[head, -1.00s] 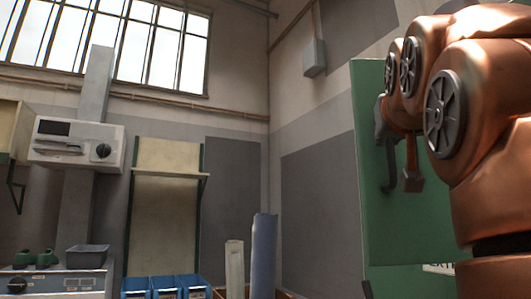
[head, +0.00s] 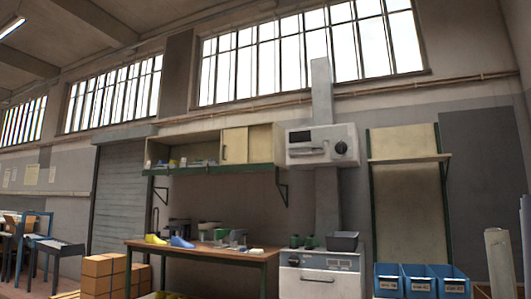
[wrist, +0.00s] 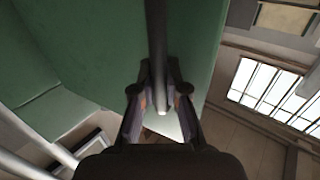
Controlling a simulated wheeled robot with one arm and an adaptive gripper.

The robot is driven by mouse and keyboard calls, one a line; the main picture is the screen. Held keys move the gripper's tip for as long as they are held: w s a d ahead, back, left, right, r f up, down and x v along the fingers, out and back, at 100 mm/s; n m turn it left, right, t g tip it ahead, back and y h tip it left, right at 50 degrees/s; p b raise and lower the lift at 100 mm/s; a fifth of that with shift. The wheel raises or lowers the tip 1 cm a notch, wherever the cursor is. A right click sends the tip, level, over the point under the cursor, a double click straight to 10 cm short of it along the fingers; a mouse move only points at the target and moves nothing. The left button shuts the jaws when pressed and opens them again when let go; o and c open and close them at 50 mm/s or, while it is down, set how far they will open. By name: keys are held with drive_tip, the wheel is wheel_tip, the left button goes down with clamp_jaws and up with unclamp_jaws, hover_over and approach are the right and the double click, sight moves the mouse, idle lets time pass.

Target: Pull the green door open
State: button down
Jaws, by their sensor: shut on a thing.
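The green door (wrist: 75,45) fills much of the upper left and middle of the wrist view. A dark bar-shaped handle (wrist: 157,35) runs down from the top of that view in front of the green surface. My gripper (wrist: 160,92) has its two fingers on either side of the bar and is shut on it. The bar's lower end shows between the fingers. Neither the door nor my gripper is in the head view now.
The head view shows a workbench (head: 200,249) with yellow and blue shoe lasts, cardboard boxes (head: 103,275), a grey cabinet (head: 320,283) and blue bins (head: 420,281) along the wall. The wrist view shows bright windows (wrist: 275,95) at right, beyond the door's edge.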

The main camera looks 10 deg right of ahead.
drive_tip(key=c, duration=1.2)
unclamp_jaws()
drive_tip(key=shift+w+d, duration=0.1)
drive_tip(key=shift+d, duration=0.05)
